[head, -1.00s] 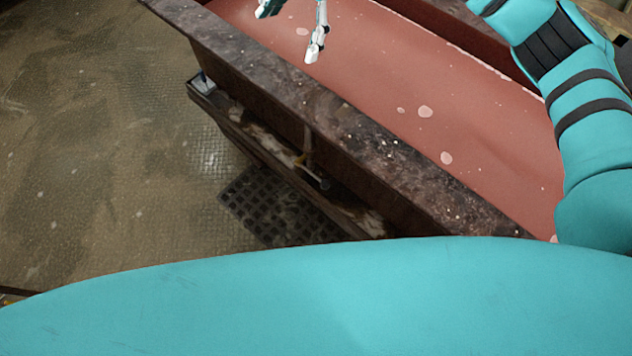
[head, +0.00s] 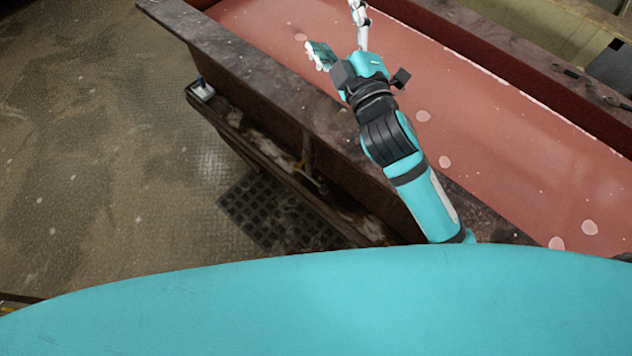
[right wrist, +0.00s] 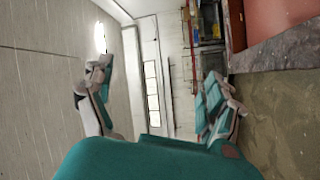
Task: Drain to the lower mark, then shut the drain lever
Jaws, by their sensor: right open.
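A long trough (head: 240,65) with a dark, stained rim is filled with a flat reddish surface (head: 480,110) bearing pale spots, perhaps liquid. A pale line runs along its far inner wall; no lower mark can be made out. My right gripper (head: 340,36) is open and empty over the trough, near the near rim. In the right wrist view its fingers (right wrist: 160,75) stand wide apart. My left gripper is not visible.
A ledge (head: 238,140) runs along the trough's near side, with a small pale item (head: 202,90) at its far end. A dark floor grate (head: 275,212) lies below. Small dark tools (head: 570,72) lie on the far rim. Open floor (head: 100,150) is at left.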

